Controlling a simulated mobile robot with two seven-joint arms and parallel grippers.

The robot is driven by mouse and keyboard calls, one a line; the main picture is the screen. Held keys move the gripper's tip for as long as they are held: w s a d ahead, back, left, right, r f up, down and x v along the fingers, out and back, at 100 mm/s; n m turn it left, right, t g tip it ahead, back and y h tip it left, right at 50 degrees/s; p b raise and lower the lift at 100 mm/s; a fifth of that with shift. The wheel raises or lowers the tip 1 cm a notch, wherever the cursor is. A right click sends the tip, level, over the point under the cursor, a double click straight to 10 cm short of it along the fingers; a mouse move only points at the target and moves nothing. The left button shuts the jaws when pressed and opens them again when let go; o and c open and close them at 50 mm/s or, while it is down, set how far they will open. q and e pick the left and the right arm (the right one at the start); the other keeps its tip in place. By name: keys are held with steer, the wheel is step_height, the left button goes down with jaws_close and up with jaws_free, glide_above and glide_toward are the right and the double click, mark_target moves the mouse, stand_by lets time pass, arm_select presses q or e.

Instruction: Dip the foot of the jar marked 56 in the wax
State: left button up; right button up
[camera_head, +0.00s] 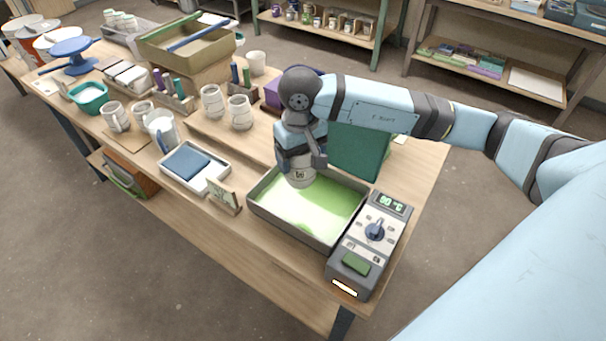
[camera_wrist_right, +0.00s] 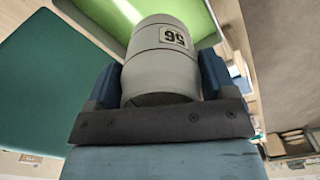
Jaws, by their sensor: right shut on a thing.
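My right gripper (camera_head: 301,162) is shut on a pale grey jar (camera_head: 300,177). In the right wrist view the jar (camera_wrist_right: 160,65) sits between the two blue fingers and bears a label reading 56. The jar hangs over the back left part of a grey tray (camera_head: 262,213) of bright green wax (camera_head: 318,205). I cannot tell whether its foot touches the wax. A control box (camera_head: 369,245) with a dial and a green display reading about 90 °C adjoins the tray's right side. My left gripper is not in view.
A dark green panel (camera_head: 358,152) stands behind the tray. A small marked card (camera_head: 225,200) stands left of it, and a white tray with a blue pad (camera_head: 188,160) lies farther left. Several pale jars (camera_head: 240,113) stand at the back left.

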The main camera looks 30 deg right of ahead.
steer(key=shift+w+d+f+b, duration=0.1)
steer(key=shift+d+f+b, duration=0.2)
steer(key=shift+f, duration=0.3)
steer(key=shift+w+d+f+b, duration=0.1)
steer(key=shift+d+f+b, duration=0.1)
steer(key=shift+f+b, duration=0.25)
steer(key=shift+d+f+b, duration=0.3)
steer(key=shift+d, duration=0.25)
steer(key=shift+f, duration=0.4)
steer(key=shift+f+b, duration=0.35)
step_height(320, 180, down, 5)
steer(key=b, duration=0.3)
steer(key=shift+b, duration=0.35)
arm_select(q)
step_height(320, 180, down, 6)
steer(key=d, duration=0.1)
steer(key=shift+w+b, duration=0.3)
steer(key=shift+b, duration=0.15)
arm_select(e)
steer(key=shift+f, duration=0.45)
